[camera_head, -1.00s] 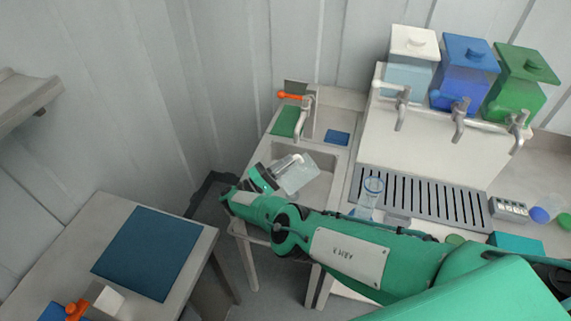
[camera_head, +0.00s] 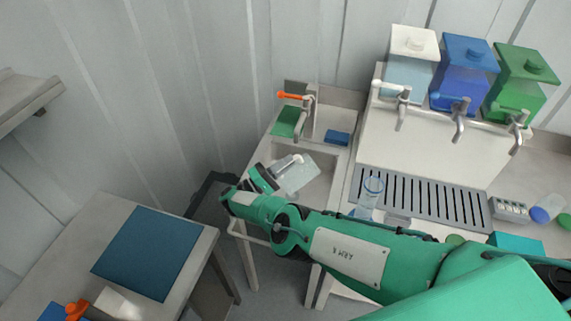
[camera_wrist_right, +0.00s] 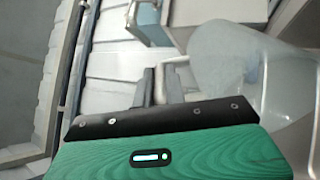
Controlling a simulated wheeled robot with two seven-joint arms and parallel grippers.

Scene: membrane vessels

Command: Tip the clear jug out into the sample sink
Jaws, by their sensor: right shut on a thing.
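The clear jug (camera_head: 297,177) is tilted over the basin of the sample sink (camera_head: 321,193) in the head view. My right gripper (camera_head: 283,165) is shut on the jug's handle side and holds it there. In the right wrist view the jug (camera_wrist_right: 225,62) fills the upper right, and the gripper fingers (camera_wrist_right: 155,85) reach up to it. I cannot make out any liquid in the jug or leaving it. My left gripper is out of view.
White, blue and green dispensers (camera_head: 465,72) stand behind. A side table with a blue mat (camera_head: 148,252) is at lower left.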

